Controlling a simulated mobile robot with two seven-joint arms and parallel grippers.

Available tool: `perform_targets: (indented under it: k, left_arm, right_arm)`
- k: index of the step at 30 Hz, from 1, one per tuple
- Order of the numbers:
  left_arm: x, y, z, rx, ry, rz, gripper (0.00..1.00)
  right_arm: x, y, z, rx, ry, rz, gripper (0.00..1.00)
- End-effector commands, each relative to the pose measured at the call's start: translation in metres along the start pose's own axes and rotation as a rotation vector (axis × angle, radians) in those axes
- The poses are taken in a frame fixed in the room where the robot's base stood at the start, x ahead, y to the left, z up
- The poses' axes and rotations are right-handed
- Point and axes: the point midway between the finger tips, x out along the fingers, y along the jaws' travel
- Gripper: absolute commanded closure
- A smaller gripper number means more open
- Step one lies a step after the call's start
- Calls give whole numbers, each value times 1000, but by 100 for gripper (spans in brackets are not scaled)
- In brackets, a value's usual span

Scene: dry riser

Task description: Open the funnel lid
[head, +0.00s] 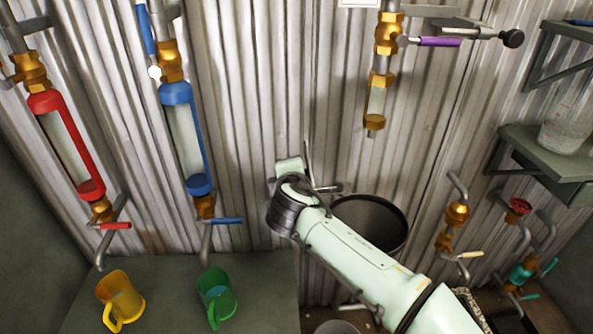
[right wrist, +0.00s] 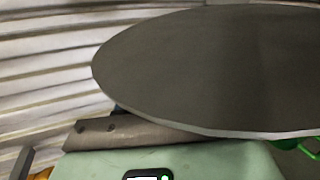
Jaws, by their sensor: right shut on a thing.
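The dark grey round top of the funnel (head: 375,222) shows in the middle of the head view, partly behind my right arm. I cannot tell there whether it is covered or open. My right gripper (head: 322,187) is at its left rim, in front of the corrugated wall. In the right wrist view, the flat grey disc of the funnel lid (right wrist: 210,70) fills the upper part, right beyond my gripper's grey finger (right wrist: 145,133). The gripper is shut at the lid's edge; the exact contact is hidden. My left gripper is not in view.
Red (head: 67,145) and blue (head: 187,138) tubes hang at the left above a yellow mug (head: 121,300) and a green mug (head: 216,295). A brass valve with a purple handle (head: 439,42) is above the funnel. Shelves (head: 550,150) and pipes with valves (head: 457,213) are at the right.

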Motion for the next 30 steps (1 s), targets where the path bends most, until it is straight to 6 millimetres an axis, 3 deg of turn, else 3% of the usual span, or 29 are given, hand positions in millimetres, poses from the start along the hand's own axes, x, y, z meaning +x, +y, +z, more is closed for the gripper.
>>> perform_targets:
  k: [6, 7, 9, 20, 23, 30]
  left_arm:
    - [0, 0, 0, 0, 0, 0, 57]
    - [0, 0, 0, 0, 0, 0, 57]
    - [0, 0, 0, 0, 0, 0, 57]
    - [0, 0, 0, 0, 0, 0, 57]
    - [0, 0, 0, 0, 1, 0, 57]
    - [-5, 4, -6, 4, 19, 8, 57]
  right_arm:
    - [0, 2, 0, 0, 3, 4, 100]
    - [0, 2, 0, 1, 3, 4, 58]
    - [0, 1, 0, 1, 3, 4, 41]
    - [-5, 1, 0, 0, 2, 1, 41]
    - [-18, 2, 0, 1, 4, 3, 41]
    - [-72, 2, 0, 1, 5, 4, 41]
